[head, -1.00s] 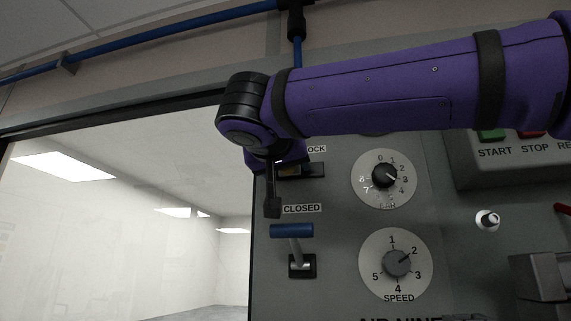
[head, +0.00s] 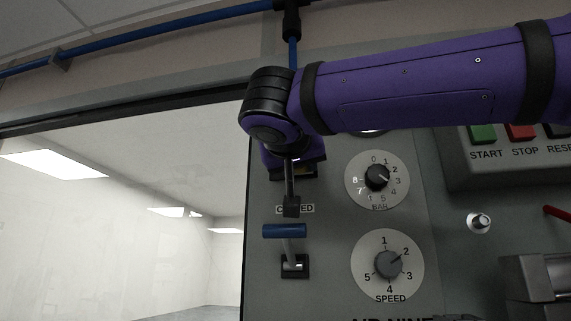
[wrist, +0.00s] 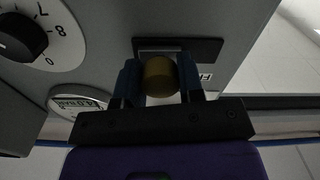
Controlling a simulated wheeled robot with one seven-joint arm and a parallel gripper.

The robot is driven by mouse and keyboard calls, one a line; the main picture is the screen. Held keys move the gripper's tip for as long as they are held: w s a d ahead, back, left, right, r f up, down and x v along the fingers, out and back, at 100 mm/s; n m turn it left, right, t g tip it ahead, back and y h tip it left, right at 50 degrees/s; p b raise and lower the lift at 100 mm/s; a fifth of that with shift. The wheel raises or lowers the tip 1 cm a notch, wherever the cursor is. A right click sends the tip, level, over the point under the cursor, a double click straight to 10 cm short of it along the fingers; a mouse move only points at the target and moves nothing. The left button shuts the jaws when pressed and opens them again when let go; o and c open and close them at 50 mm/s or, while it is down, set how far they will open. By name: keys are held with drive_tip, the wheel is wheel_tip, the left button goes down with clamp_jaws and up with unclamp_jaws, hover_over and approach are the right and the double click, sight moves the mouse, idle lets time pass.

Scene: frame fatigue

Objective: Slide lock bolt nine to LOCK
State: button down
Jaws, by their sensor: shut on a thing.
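The lock bolt's round brass knob (wrist: 160,72) stands between the two blue fingers of my gripper (wrist: 159,86) in the wrist view. My gripper is shut on it. The bolt's dark slot plate (wrist: 205,47) lies behind, and the knob is nearer its left end in this view, the side toward the dial. In the head view my gripper (head: 293,160) is at the panel's upper left, and its body hides the knob and the LOCK label. Part of a white label (wrist: 206,77) shows beside the right finger, its text mostly hidden.
Below my gripper in the head view is a blue-handled lever (head: 285,231) under a partly covered CLOSED label (head: 308,208). The BAR dial (head: 350,190) and SPEED dial (head: 362,265) are to the right. A START/STOP button box (head: 470,165) is farther right.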

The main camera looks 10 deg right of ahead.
drive_tip(key=shift+d, duration=0.1)
drive_tip(key=c, duration=0.7)
unclamp_jaws()
drive_tip(key=shift+s+d, duration=0.1)
drive_tip(key=shift+c, duration=0.2)
drive_tip(key=v, duration=1)
drive_tip(key=shift+s, duration=0.35)
